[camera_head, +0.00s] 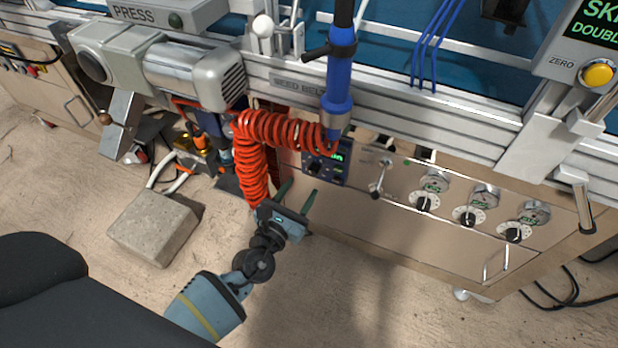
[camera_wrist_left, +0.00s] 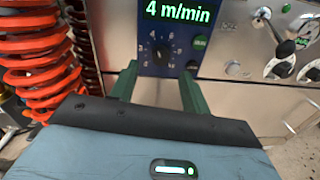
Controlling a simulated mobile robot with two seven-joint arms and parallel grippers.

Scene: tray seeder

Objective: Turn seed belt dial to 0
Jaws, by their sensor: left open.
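The seed belt dial is a dark knob with white scale marks (camera_wrist_left: 162,53) on a blue panel (camera_wrist_left: 147,32). Above it a green display (camera_wrist_left: 181,11) reads 4 m/min. In the head view the blue panel (camera_head: 339,174) is on the machine's front, partly behind the orange coiled hose. My left gripper (camera_head: 297,196) is in front of and below the panel, open and empty. Its green fingers (camera_wrist_left: 157,84) point at the panel, one on each side below the dial, apart from the knob. My right gripper is not in view.
The orange coiled hose (camera_head: 251,165) hangs just left of my left gripper. A toggle lever (camera_head: 380,179) and several black knobs (camera_head: 424,202) sit right of the panel. A concrete block (camera_head: 153,225) lies on the floor at left. The floor in front is mostly clear.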

